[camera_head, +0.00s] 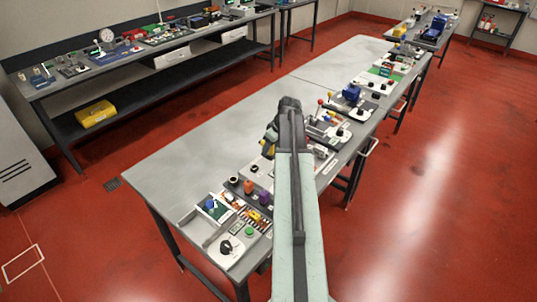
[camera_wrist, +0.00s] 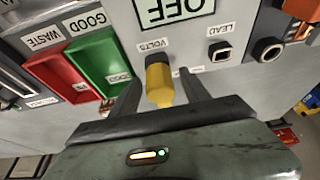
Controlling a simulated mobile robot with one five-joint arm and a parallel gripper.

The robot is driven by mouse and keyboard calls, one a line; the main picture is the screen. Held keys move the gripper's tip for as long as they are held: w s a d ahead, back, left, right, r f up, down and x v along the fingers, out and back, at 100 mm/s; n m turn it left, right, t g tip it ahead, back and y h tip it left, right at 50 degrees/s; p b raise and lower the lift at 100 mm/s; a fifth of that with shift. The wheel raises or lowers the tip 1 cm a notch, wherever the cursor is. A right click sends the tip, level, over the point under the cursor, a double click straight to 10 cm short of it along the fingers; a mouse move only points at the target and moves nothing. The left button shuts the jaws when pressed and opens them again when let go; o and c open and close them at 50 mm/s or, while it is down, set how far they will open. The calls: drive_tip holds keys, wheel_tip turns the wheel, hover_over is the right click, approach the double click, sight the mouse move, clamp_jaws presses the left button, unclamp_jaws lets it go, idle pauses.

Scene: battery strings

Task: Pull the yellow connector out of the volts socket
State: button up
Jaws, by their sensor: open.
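The yellow connector (camera_wrist: 160,84) shows in the wrist view, with its dark end at the socket under the VOLTS label (camera_wrist: 151,46). My gripper (camera_wrist: 160,76) is open, with one dark finger on each side of the connector. Small gaps seem to remain between the fingers and the connector. The label's lettering appears upside down, and the socket opening is hidden by the connector. In the head view, my gripper (camera_head: 271,140) is over the workbench, largely hidden by my arm.
A square socket labelled LEAD (camera_wrist: 221,50) and another dark socket (camera_wrist: 266,50) lie right of the connector. A display reading OFF (camera_wrist: 172,10) is above it. A green GOOD bin (camera_wrist: 100,58) and red WASTE bin (camera_wrist: 62,75) lie left. The workbench's left half (camera_head: 230,120) is clear.

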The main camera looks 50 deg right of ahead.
clamp_jaws()
drive_tip(key=shift+r, duration=0.1)
drive_tip(key=shift+r+p, duration=1.8)
drive_tip(key=shift+p, duration=0.1)
wheel_tip(320, 180, up, 5)
drive_tip(key=p, duration=0.5)
drive_tip(key=shift+f, duration=0.15)
